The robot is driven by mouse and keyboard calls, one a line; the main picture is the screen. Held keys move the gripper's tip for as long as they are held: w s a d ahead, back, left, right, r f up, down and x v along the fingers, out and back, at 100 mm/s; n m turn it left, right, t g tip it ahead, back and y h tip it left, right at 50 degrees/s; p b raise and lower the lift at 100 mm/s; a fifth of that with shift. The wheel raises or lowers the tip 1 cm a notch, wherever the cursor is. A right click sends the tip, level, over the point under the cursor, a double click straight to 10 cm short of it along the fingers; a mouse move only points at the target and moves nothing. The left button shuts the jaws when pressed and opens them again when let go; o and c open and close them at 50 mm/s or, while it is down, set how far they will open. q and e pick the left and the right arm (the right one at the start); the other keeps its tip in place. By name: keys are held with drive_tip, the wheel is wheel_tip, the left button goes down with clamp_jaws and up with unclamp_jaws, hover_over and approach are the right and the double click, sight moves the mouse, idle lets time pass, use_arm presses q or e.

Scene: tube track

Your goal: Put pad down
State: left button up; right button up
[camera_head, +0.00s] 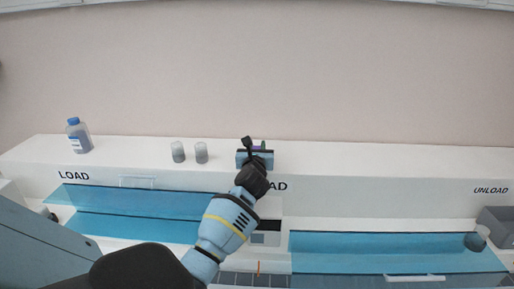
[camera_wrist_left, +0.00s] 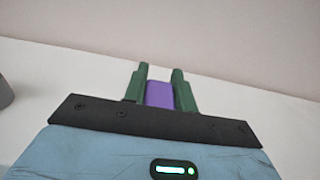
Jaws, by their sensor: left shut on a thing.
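A purple pad (camera_wrist_left: 159,94) sits between the two green fingers of my left gripper (camera_wrist_left: 160,88) in the left wrist view. The fingers are shut on it. In the head view, my left gripper (camera_head: 257,148) is over the white shelf top, near its middle, with a small bit of the purple pad (camera_head: 258,147) showing. My gripper hides most of the pad there, and I cannot tell whether it touches the shelf. My right gripper is not in view.
The white shelf (camera_head: 380,165) has free room to the right. Two grey cups (camera_head: 201,152) and a blue-capped bottle (camera_head: 78,136) stand on it to the left. Blue translucent covers (camera_head: 390,252) lie below, and a grey bin (camera_head: 497,225) is at the far right.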

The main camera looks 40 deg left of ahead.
use_arm(q)
drive_tip(key=shift+f, duration=0.15)
drive_tip(key=o, duration=1)
drive_tip(key=shift+o, duration=0.2)
drive_tip(key=shift+r, duration=0.25)
drive_tip(key=p+v, duration=0.1)
drive_tip(key=v, duration=1.1)
drive_tip(key=shift+f, duration=0.1)
